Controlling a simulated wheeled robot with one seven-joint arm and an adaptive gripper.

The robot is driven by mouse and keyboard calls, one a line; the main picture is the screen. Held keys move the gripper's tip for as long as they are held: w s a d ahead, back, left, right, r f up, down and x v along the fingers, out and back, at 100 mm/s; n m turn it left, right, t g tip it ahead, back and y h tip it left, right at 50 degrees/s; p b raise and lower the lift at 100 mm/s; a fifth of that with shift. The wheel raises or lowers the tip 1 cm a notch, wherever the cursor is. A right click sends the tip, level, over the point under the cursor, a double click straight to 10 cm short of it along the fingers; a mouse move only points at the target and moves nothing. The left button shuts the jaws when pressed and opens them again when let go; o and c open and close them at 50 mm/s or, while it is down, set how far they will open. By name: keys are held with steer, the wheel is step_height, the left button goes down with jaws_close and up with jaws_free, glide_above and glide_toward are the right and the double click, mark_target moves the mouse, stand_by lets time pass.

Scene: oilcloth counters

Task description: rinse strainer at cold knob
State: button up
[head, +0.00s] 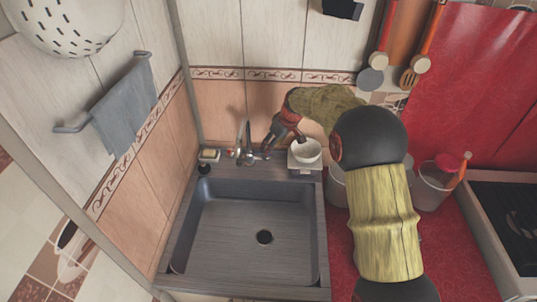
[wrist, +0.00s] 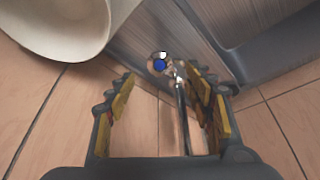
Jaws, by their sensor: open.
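The cold knob, a chrome knob with a blue cap (wrist: 160,65), lies just beyond the fingertips of my gripper (wrist: 160,84) in the wrist view. My gripper is open and nothing is held between its fingers. In the head view my gripper (head: 270,143) reaches down behind the sink, just right of the faucet (head: 243,145). I cannot tell whether a finger touches the knob. A white bowl-shaped thing with dark holes (head: 68,22), which looks like a strainer, is at the top left of the head view. No strainer shows in the sink (head: 235,225).
A white bowl (head: 306,151) stands close right of my gripper and shows large in the wrist view (wrist: 60,25). A soap dish (head: 209,156) is left of the faucet. Metal containers stand on the red counter under my arm. The sink basin is empty.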

steer(key=b+x, duration=0.1)
steer(key=x, duration=0.6)
steer(key=shift+d, duration=0.1)
steer(key=shift+s, duration=0.1)
steer(key=shift+c, duration=0.8)
steer(key=c, duration=1)
